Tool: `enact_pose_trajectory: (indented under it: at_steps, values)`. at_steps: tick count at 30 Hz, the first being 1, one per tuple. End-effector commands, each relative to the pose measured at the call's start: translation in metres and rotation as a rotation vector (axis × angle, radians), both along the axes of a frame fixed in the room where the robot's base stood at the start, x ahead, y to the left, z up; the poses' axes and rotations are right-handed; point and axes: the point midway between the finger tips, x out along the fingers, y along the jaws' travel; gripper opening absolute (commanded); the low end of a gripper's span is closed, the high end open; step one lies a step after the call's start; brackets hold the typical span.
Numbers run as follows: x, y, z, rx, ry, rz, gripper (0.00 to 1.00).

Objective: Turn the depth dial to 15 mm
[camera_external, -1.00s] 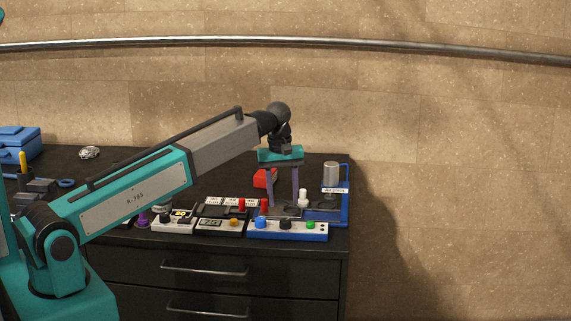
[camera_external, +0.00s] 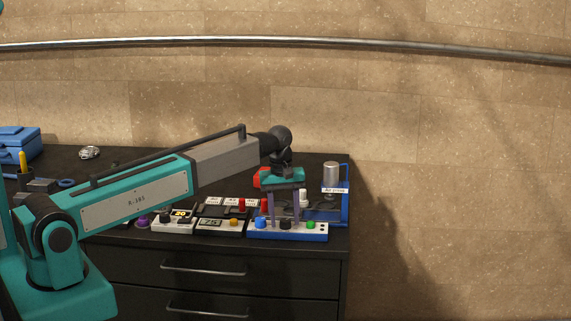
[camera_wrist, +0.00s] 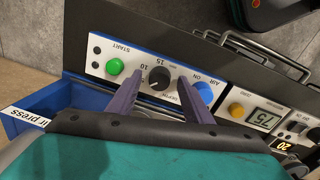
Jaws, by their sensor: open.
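The depth dial (camera_wrist: 159,78) is a black round knob on the white-topped control panel (camera_wrist: 140,68) with a blue edge. In the wrist view the scale around it reads 5, 10 and 15, upside down. The dial also shows in the external view (camera_external: 285,225), in the middle of the panel. My gripper (camera_wrist: 157,83) is open, its two purple fingers on either side of the dial. Whether they touch it I cannot tell. In the external view my gripper (camera_external: 284,224) points down over the panel. The dial's pointer mark is not clear.
A green START button (camera_wrist: 114,66) and a blue AIR ON button (camera_wrist: 205,92) flank the dial closely. The blue air press (camera_external: 345,195) stands behind the panel's right end. A unit with a display reading 75 (camera_external: 211,222) is beside the panel.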

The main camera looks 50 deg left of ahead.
Motion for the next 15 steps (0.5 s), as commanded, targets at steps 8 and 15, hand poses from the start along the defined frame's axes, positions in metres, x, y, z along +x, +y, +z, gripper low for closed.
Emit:
enact_pose_trajectory:
  at_steps: [8,15]
  values:
    - [0.0000,0.0000,0.0002,0.000,0.000,0.000,0.22]
    - [-0.0001,0.0002,0.0003,0.000,0.000,-0.002,0.05]
